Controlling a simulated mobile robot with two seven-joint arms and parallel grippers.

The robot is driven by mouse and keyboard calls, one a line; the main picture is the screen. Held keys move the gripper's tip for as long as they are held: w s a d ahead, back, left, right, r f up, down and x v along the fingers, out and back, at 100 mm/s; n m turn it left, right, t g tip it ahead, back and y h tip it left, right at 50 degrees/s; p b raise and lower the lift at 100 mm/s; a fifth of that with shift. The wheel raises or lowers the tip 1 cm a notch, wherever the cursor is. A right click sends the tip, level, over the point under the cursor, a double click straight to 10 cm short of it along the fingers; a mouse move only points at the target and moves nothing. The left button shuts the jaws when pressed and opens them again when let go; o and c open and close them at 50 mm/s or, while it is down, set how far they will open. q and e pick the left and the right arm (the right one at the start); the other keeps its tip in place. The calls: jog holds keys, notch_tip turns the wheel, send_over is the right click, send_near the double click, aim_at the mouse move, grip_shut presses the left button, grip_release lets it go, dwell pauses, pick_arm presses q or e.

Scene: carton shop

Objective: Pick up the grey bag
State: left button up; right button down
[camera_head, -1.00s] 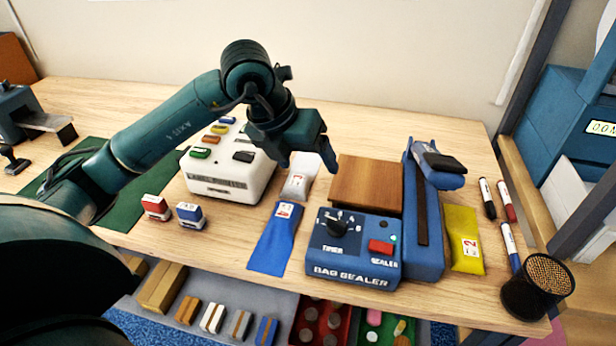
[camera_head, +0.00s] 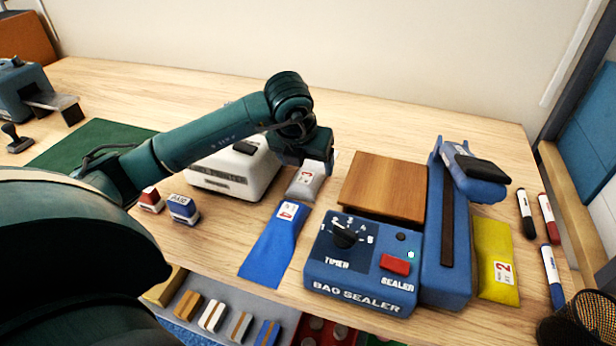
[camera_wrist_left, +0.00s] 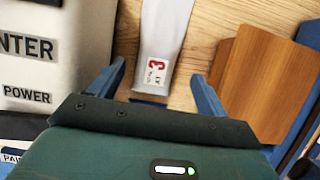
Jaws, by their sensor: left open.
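The grey bag (camera_head: 307,183) lies flat on the table between the white printer and the wooden block, partly hidden under my left gripper in the head view. In the left wrist view the grey bag (camera_wrist_left: 164,32) runs up between the fingers, with a white label marked 3. My left gripper (camera_wrist_left: 157,82) is open, one finger on each side of the bag, and not closed on it. In the head view my left gripper (camera_head: 312,165) hangs over the bag's far part. My right gripper is not in view.
The white printer (camera_head: 225,185) stands left of the bag and the wooden block (camera_head: 383,188) right of it. A blue bag (camera_head: 272,245) lies in front. The bag sealer (camera_head: 360,262) and a yellow bag (camera_head: 494,255) are further right.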

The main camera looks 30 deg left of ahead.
aim_at(308, 174)
pick_arm(q)
jog(key=x, duration=0.4)
jog(key=shift+a+f, duration=0.15)
jog(key=shift+f, duration=0.1)
jog(key=shift+c, duration=0.2)
jog(key=c, duration=1.1)
